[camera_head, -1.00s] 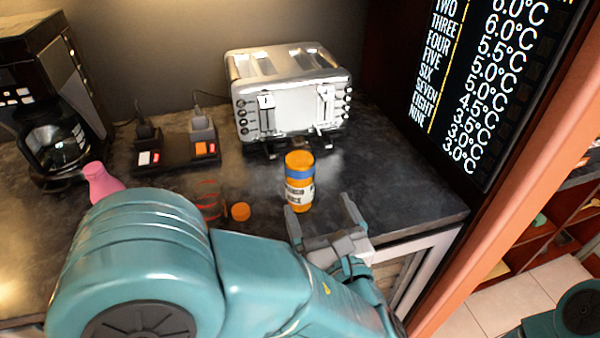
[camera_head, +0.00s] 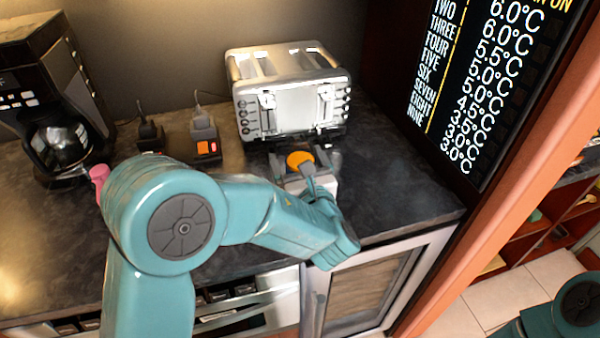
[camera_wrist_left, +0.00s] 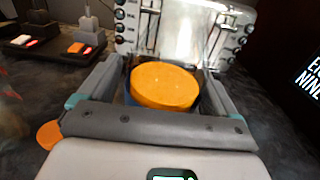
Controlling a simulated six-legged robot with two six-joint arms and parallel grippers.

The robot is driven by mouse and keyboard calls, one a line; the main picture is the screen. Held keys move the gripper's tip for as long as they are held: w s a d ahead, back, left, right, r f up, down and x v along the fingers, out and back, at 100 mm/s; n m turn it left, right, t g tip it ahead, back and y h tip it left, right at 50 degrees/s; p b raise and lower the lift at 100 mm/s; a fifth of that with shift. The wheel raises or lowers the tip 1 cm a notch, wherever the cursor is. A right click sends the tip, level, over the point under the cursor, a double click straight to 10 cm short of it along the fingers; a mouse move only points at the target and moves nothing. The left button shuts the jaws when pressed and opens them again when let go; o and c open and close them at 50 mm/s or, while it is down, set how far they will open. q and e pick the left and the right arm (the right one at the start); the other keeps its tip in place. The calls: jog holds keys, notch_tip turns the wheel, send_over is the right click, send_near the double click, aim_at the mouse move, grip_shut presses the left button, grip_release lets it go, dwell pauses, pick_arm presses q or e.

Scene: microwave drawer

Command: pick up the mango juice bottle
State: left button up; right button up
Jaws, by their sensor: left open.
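The mango juice bottle stands upright on the dark counter in front of the toaster, and its orange cap (camera_head: 299,159) shows in the head view. The cap (camera_wrist_left: 163,85) fills the middle of the left wrist view, with a little blue below its edge; the rest of the bottle is hidden. My left gripper (camera_head: 294,160) is open, with its fingers (camera_wrist_left: 160,78) on either side of the bottle. I cannot tell whether either finger touches it. My right gripper is not in view.
A silver toaster (camera_head: 290,95) stands just behind the bottle. A coffee maker (camera_head: 50,100) and a pink object (camera_head: 99,174) are at the left. Power plugs (camera_head: 203,130) sit left of the toaster. The counter (camera_head: 400,180) right of the bottle is clear.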

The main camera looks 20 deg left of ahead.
pick_arm(q)
jog(key=shift+s+d, duration=0.1)
jog(key=c, duration=1.3)
jog(key=shift+r, duration=0.15)
notch_tip(320, 180, up, 20)
jog(key=shift+f+p, duration=0.1)
jog(key=shift+p, duration=0.55)
